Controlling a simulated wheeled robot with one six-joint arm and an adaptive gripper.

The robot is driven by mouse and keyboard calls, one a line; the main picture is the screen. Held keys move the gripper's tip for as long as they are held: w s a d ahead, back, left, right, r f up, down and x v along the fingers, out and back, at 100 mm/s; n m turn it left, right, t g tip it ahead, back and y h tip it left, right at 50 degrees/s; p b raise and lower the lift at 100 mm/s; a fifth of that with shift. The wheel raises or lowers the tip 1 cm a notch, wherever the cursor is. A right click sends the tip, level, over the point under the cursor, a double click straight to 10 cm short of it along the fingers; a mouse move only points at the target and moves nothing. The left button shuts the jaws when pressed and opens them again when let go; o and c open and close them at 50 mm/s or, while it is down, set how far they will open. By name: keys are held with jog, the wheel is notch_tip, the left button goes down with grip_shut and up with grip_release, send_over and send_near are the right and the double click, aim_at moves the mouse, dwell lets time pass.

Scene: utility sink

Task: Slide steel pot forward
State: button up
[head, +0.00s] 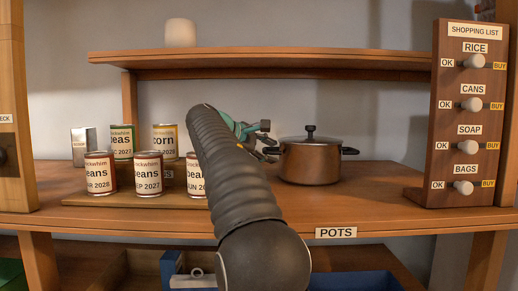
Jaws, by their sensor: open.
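The pot (310,163) is a brownish metal pot with a lid, a dark knob on top and dark side handles. It stands upright on the wooden shelf, behind the "POTS" label (336,233). My gripper (267,140) is open, just left of the pot near its left handle. I cannot tell whether it touches the pot. My arm reaches up from the bottom middle and hides part of the shelf and some cans.
Several labelled cans (101,175) stand on a board to the left. An upper shelf (260,62) runs above the pot, with a white candle-like object (180,33) on it. A shopping list board (468,115) stands at right. The shelf between pot and board is clear.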

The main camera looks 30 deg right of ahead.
jog(key=shift+d+f, duration=0.15)
jog(key=shift+d, duration=0.15)
grip_shut()
jog(key=shift+a, duration=0.1)
